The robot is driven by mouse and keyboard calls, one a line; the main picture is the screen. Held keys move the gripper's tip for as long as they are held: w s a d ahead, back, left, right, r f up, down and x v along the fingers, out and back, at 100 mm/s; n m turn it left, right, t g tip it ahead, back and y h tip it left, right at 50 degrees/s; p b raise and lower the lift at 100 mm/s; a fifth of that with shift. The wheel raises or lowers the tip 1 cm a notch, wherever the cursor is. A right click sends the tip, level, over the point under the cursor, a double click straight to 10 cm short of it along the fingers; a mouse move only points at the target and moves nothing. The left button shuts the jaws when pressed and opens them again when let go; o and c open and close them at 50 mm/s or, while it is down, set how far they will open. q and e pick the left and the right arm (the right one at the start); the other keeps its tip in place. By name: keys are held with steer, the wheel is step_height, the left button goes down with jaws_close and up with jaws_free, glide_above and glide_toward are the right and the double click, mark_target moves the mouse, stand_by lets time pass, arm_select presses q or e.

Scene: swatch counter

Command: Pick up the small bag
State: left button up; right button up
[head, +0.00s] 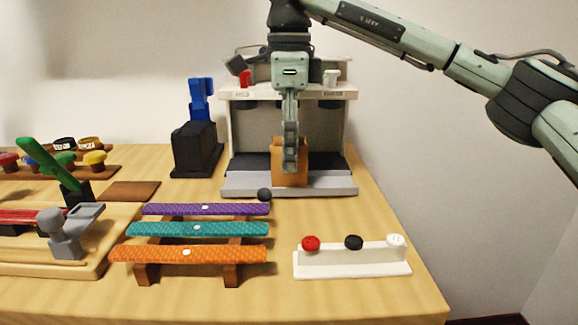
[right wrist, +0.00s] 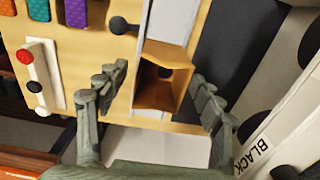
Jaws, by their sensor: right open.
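The small bag (head: 303,163) is a brown, open-topped paper bag. It stands on the light grey front tray of the white dispenser in the head view. In the right wrist view, the bag (right wrist: 152,96) shows its open mouth, with a dark round spot inside. My right gripper (head: 290,168) points down in front of the bag and hides its middle in the head view. In the right wrist view, the gripper (right wrist: 159,72) is open, with one finger on each side of the bag and gaps between. My left gripper is not in view.
The white dispenser (head: 237,128) rises behind the bag. A black ball knob (head: 265,195) sits at the tray's front edge. Purple, teal and orange swatch strips (head: 150,229) lie in front. A white stand (head: 350,269) with red, black and white knobs is front right. A black-and-blue device (head: 194,150) stands left.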

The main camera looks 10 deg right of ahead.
steer(key=shift+c, duration=0.4)
steer(key=c, duration=0.9)
steer(key=shift+r, duration=0.15)
steer(key=shift+r, duration=0.25)
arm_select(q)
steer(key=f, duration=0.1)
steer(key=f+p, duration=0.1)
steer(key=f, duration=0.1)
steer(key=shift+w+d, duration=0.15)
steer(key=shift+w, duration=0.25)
arm_select(e)
steer(key=s+a+r, duration=0.1)
steer(key=a+r, duration=0.2)
steer(key=s+a+r, duration=0.2)
steer(key=a+r, duration=0.2)
steer(key=s+a+r, duration=0.1)
steer(key=a+r, duration=0.2)
steer(key=shift+s+a+r, duration=0.15)
steer(key=shift+s+a, duration=0.05)
steer(key=shift+a, duration=0.2)
